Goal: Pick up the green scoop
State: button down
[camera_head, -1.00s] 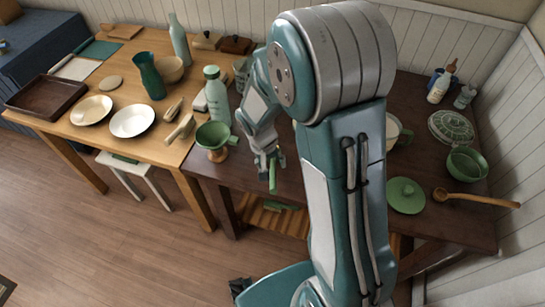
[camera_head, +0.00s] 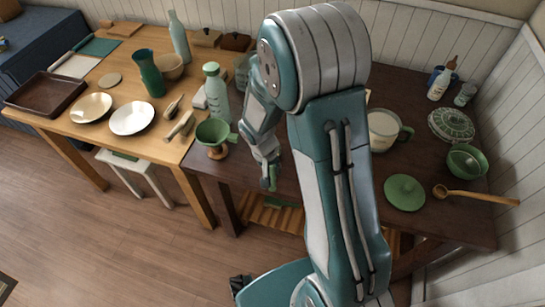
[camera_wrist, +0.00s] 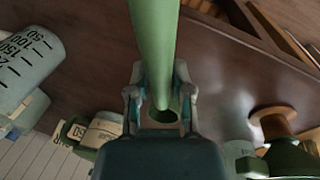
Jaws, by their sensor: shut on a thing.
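My gripper (camera_head: 269,163) is near the front edge of the dark table, to the right of the green funnel. The green scoop (camera_wrist: 153,45) shows in the wrist view as a long smooth green shaft. It runs from the top edge down between the two fingers of my gripper (camera_wrist: 161,92), which are shut on it. In the head view only a small green piece of the scoop (camera_head: 272,181) shows below the fingertips. The rest of it is hidden by my gripper and arm.
A green funnel (camera_head: 215,133) on a wooden stand and a pale green bottle (camera_head: 216,92) stand left of my gripper. Right of my arm are a cup (camera_head: 383,131), a green lid (camera_head: 405,192), a green bowl (camera_head: 466,161) and a wooden ladle (camera_head: 478,196).

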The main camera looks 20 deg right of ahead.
aim_at(274, 168)
jog(key=shift+r, duration=0.1)
jog(key=shift+r, duration=0.3)
notch_tip(274, 168, up, 2)
jog(key=shift+r, duration=0.25)
jog(key=s+a+r, duration=0.1)
jog(key=s+r, duration=0.8)
jog(key=s, duration=0.5)
jog(key=shift+r, duration=0.35)
